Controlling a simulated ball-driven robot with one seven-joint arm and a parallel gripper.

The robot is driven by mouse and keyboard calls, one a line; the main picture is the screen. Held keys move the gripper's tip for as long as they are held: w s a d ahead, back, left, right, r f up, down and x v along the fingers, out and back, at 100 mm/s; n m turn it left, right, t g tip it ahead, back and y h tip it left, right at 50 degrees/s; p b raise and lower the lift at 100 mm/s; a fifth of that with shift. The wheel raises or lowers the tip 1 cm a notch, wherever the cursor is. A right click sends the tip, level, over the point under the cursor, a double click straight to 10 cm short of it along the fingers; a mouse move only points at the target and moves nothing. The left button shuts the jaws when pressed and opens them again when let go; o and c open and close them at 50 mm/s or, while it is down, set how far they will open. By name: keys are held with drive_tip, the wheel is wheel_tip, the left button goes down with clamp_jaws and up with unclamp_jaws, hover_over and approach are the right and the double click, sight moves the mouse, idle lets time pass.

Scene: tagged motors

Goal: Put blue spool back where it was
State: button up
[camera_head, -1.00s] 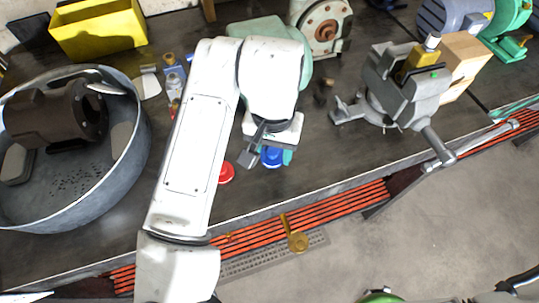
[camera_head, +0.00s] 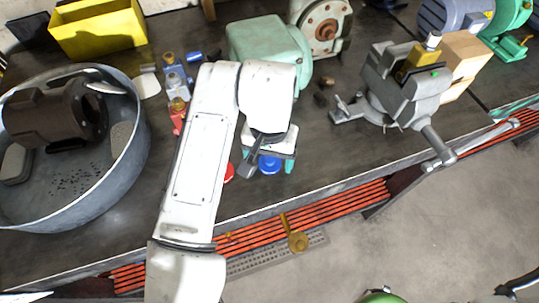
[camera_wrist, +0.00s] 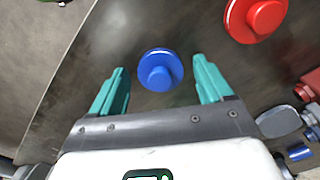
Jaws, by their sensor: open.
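The blue spool (camera_head: 269,164) stands on the dark workbench near its front edge, partly covered by my gripper in the head view. In the wrist view the blue spool (camera_wrist: 160,70) shows from above as a disc with a round knob, between and slightly beyond my teal fingertips. My gripper (camera_wrist: 158,85) is open and empty, with one finger on each side of the spool and gaps on both sides. I cannot tell how high the fingers are above the bench.
A red spool (camera_wrist: 256,16) stands close by and also shows in the head view (camera_head: 229,172). A grey vise (camera_head: 405,88), a green motor (camera_head: 268,45), a round metal tub (camera_head: 130,165) and a yellow bin (camera_head: 100,28) stand around. Bare bench lies right of the blue spool.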

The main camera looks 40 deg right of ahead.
sight(270, 160)
wheel_tip(270, 160, up, 12)
drive_tip(key=shift+r, duration=0.15)
idle(0.6)
drive_tip(key=shift+c, duration=0.4)
idle(1.0)
